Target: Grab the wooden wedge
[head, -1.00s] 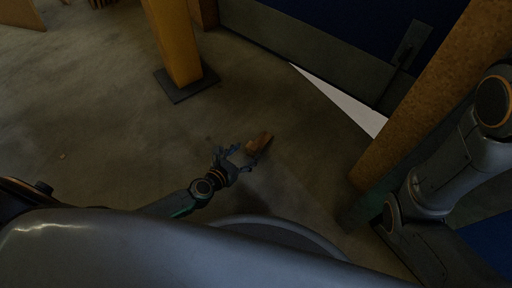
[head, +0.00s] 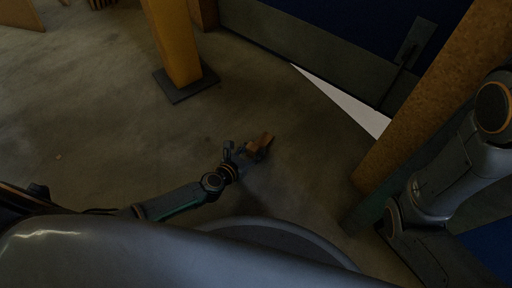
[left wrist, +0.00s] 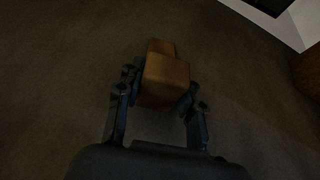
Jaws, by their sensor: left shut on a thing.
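The wooden wedge (head: 262,143) is a small orange-brown block low over or on the concrete floor in the middle of the head view. It also shows in the left wrist view (left wrist: 166,76), between the fingers. My left gripper (head: 247,152) is shut on the wedge, with one finger on each side of it in the left wrist view (left wrist: 160,88). Whether the wedge touches the floor is hard to tell. My right arm shows at the right of the head view, but its gripper cannot be made out.
A yellow post (head: 174,45) on a dark base plate (head: 186,84) stands at the upper left. A thick wooden post (head: 425,95) stands at the right, by a dark blue panel (head: 330,25) with a grey lower edge. The floor around the wedge is clear.

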